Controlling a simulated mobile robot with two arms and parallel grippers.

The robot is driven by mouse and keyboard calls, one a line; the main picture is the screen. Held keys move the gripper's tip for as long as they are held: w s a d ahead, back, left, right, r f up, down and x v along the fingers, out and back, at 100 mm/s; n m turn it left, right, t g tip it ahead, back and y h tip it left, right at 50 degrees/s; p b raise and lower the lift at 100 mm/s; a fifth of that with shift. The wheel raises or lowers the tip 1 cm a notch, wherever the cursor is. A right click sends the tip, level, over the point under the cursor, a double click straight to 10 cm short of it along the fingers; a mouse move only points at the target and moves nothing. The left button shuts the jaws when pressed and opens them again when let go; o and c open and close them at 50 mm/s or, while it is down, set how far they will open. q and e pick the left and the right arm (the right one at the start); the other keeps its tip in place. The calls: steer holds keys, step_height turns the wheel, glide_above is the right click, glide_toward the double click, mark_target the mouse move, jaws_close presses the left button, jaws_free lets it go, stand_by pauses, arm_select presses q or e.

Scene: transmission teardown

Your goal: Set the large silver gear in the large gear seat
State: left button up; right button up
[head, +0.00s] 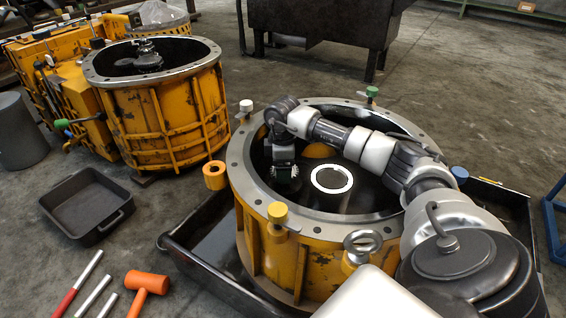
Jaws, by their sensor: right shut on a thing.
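My right gripper (285,171) reaches down inside the open yellow housing (287,262), near its left inner wall. It is shut on a dark part with toothed-looking edges, which I take to be the large silver gear; shadow blurs its outline. A bright silver-white ring (318,185) with a dark middle lies inside the housing, just right of the gripper. I cannot tell for certain whether this ring is the large gear seat. My right forearm crosses above the housing and hides part of its far and right interior. My left gripper is not in view.
Coloured knobs, one of them green (372,91), stand around the housing's rim. A black tray (190,240) lies under the housing. A second yellow housing (170,115) stands at the back left. An empty dark bin (66,236), an orange mallet (148,283) and several rods lie on the left floor.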

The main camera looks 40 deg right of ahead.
steer(key=shift+f, duration=1.2)
steer(key=shift+f, duration=0.55)
steer(key=o, duration=1.2)
steer(key=shift+o, duration=0.2)
